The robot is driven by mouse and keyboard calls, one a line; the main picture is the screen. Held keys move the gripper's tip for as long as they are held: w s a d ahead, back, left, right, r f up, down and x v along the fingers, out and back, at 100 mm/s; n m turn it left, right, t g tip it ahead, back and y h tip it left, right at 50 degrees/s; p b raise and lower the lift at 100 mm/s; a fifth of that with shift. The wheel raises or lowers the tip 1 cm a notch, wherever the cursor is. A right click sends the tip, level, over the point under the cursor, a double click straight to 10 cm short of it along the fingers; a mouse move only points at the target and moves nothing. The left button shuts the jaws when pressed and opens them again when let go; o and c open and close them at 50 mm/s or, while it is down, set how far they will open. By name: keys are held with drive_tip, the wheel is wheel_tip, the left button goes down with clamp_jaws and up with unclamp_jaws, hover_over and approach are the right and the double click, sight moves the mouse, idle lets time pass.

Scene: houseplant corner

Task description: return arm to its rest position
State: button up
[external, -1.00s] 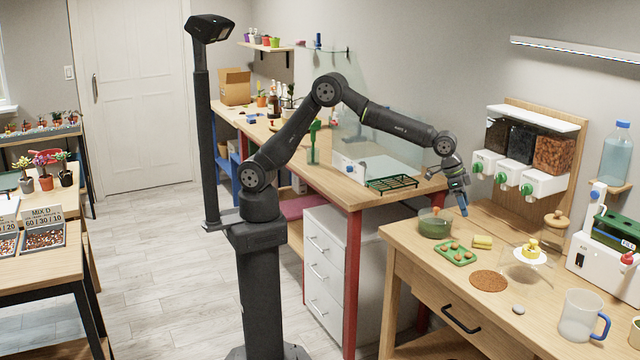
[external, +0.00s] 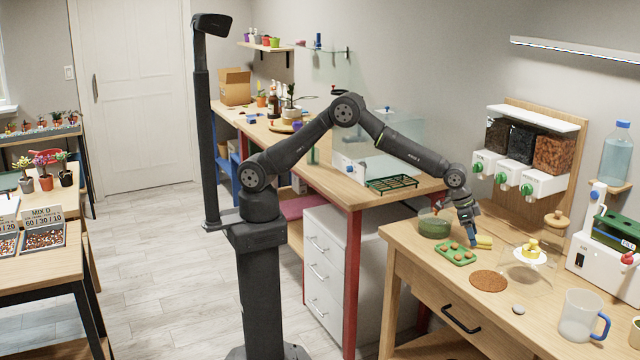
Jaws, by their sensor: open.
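My gripper (external: 472,238) hangs at the end of my arm, pointing down over the wooden workbench (external: 430,264) on the right. Its tips are just above or beside the green tray (external: 442,256) with several small brown-orange pieces in it, and close to a yellow block (external: 484,242). I cannot tell whether the tips touch either one. No object shows between the fingers, though they are small in this view.
A glass bowl with green contents (external: 434,226) stands left of my gripper. A brown round mat (external: 488,281), a clear dome (external: 524,264) and a mug (external: 582,315) are to the right. Wall dispensers (external: 520,178) hang behind. A glass-sided box (external: 378,150) stands left.

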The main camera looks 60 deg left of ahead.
drive_tip(key=shift+x, duration=0.8)
drive_tip(key=shift+s+r, duration=0.1)
drive_tip(key=shift+r, duration=1.35)
